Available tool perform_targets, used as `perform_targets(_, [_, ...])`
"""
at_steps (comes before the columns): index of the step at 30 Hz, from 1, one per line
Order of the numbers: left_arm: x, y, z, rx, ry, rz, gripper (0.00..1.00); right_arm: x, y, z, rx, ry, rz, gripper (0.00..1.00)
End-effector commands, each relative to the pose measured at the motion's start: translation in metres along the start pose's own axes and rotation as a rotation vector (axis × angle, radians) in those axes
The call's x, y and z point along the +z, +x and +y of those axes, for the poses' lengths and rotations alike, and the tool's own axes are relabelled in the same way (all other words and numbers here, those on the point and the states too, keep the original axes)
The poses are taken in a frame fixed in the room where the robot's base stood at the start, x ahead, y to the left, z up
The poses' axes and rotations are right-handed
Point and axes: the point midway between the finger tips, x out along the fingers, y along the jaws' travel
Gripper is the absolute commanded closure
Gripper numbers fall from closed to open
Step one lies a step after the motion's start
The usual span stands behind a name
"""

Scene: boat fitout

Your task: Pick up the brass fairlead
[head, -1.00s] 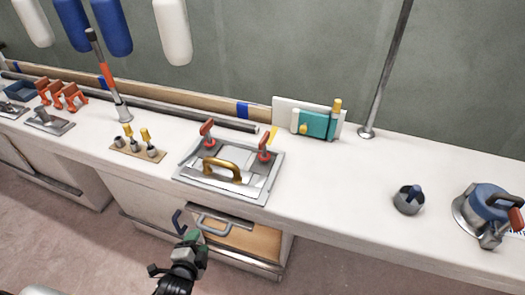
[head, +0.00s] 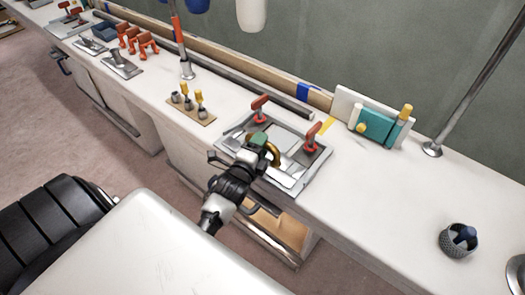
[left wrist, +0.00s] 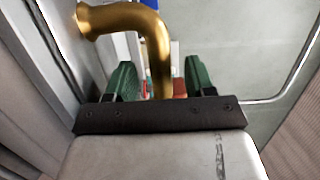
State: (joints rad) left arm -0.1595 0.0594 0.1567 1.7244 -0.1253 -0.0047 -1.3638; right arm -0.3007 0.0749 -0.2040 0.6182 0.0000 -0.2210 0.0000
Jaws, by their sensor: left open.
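The brass fairlead (head: 276,151) is a curved golden bar on a metal plate with clamps (head: 311,163) on the white bench. It is partly hidden behind my left gripper (head: 262,143) in the head view. In the left wrist view the fairlead (left wrist: 148,24) arches over, and its descending leg shows between the two green fingers of the gripper (left wrist: 160,77). The fingers are apart, with a gap visible on each side of the brass. My right gripper is not in view.
Two red-handled clamps (head: 313,134) stand at the plate's back and right. A small board with yellow-topped pieces (head: 191,104) lies to the left, and a teal block (head: 374,123) leans behind. An open drawer (head: 270,232) is below.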

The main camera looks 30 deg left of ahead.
Motion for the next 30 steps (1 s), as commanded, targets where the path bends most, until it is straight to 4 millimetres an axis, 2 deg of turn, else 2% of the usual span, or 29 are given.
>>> perform_targets(3, [0.001,0.020,-0.002,-0.002,0.000,0.000,0.46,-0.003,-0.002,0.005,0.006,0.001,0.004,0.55])
perform_targets(6, [0.000,0.030,-0.001,0.000,-0.001,0.001,0.46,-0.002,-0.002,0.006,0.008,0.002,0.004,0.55])
perform_targets(14, [0.000,0.033,-0.001,0.000,-0.001,0.001,0.46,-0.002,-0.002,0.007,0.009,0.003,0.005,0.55])
perform_targets(17, [0.000,0.033,-0.001,0.000,-0.001,0.001,0.58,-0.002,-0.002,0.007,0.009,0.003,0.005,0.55])
perform_targets(25, [0.000,0.033,-0.001,0.000,-0.001,0.001,1.00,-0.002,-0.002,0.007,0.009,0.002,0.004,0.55])
perform_targets(30, [0.000,0.033,-0.003,-0.005,-0.001,0.001,1.00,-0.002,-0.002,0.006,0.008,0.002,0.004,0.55])
